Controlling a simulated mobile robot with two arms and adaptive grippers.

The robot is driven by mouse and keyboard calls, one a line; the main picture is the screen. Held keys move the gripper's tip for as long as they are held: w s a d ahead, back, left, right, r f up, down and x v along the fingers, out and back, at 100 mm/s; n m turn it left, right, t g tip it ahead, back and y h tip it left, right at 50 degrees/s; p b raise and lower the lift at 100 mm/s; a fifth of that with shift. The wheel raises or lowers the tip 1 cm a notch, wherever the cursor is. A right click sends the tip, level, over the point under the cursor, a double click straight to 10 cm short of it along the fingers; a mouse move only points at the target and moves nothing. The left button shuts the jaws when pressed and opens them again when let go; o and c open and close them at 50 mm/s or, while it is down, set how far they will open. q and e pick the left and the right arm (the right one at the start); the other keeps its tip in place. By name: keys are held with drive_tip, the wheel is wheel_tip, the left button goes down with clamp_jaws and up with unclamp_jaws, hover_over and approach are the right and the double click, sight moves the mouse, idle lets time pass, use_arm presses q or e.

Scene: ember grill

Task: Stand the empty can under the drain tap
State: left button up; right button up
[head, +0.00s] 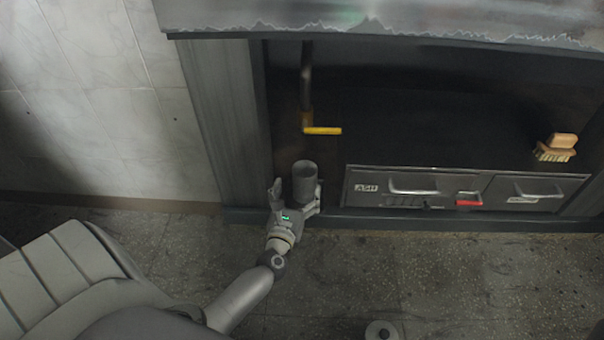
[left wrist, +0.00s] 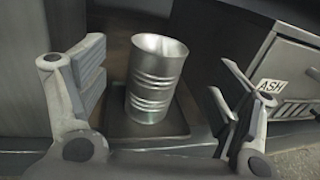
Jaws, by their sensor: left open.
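The empty can (head: 305,180) is a ribbed grey metal cylinder, open at the top. It stands upright in the left part of the recess under the grill, below the drain tap with its yellow lever (head: 322,130). In the left wrist view the can (left wrist: 155,80) stands on a dark square plate (left wrist: 183,118). My left gripper (head: 297,192) is open, with a finger on each side of the can; the left wrist view shows gaps between both fingers and the can. My right gripper is not in view.
Right of the can is a drawer labelled ASH (head: 405,188), with another drawer (head: 535,192) beside it. A wooden brush (head: 556,147) lies on top at the far right. A grey side panel (head: 222,120) bounds the recess on the left. The floor in front is mostly clear.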

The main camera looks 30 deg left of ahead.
use_arm(q)
drive_tip(key=shift+v, duration=1.75)
